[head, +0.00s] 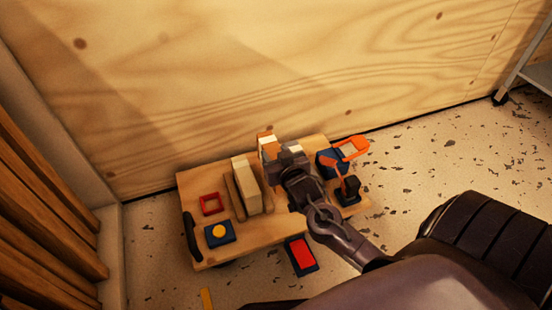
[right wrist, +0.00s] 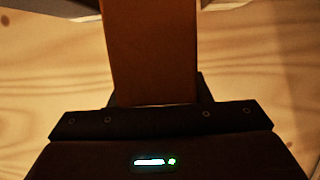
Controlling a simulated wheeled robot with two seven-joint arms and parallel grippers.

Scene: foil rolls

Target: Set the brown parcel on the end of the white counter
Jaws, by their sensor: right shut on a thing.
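The brown parcel (head: 265,140) shows at the tip of my right gripper (head: 281,153) in the head view, with pale patches on it. It is over the back part of a wooden cart top, and the gripper hides part of it. In the right wrist view the brown parcel (right wrist: 152,50) fills the space at the gripper, which is shut on it. I cannot tell from these views whether the parcel touches the wood below. No white counter is seen in either view. My left gripper is not in view.
The wooden cart top (head: 270,228) has a dark handle (head: 192,236) at left. It carries a pale block (head: 246,184), a red frame (head: 211,204), a blue block with a yellow disc (head: 219,232) and an orange-and-blue item (head: 342,156). A plywood wall (head: 230,70) stands behind.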

